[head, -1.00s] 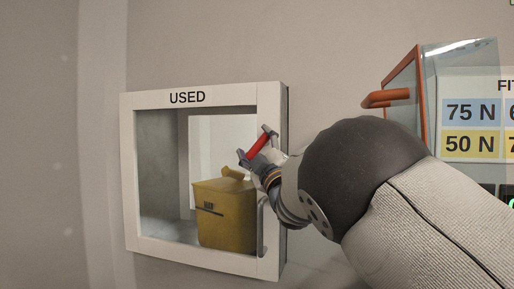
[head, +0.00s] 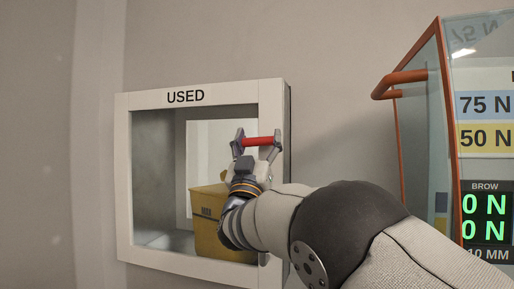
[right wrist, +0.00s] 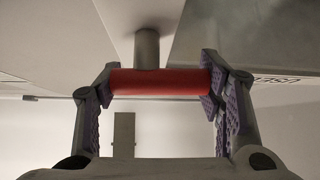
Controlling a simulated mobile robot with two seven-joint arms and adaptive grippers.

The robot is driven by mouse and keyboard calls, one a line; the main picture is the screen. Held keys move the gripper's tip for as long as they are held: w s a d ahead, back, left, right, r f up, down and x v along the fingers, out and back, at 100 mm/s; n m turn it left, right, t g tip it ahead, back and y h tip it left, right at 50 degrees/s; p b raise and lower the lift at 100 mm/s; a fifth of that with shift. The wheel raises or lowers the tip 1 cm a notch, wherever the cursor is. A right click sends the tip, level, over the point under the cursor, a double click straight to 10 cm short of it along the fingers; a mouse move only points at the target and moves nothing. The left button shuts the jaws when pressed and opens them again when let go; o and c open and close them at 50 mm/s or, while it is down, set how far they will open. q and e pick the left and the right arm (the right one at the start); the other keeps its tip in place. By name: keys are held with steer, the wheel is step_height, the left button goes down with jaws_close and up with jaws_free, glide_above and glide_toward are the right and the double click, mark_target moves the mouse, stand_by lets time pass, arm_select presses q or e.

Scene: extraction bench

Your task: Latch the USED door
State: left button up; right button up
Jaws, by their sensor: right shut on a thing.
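The USED door (head: 200,97) is a white-framed window panel on the wall at the left of the head view. It looks flush with its housing. A red latch handle (head: 259,142) sits on its right frame side, lying level. My right gripper (head: 258,144) is shut on this handle, one finger at each end. In the right wrist view, the red handle (right wrist: 160,81) spans between the fingers and joins a grey stem (right wrist: 147,48) on the white frame. My forearm hides the door's lower right part. My left gripper is not in view.
A yellow bin (head: 208,212) stands behind the door's glass. At the right, an orange-framed glass door (head: 447,140) with an orange handle (head: 405,77) juts out near my right arm. Number panels (head: 485,215) are behind it. The wall between is bare.

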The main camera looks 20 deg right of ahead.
steer(key=shift+m+g+h, duration=0.5)
steer(key=shift+m+h, duration=0.3)
steer(key=shift+m, duration=0.2)
steer(key=shift+r, duration=0.1)
steer(key=o, duration=1.1)
steer(key=shift+o, duration=0.2)
steer(key=v, duration=1.2)
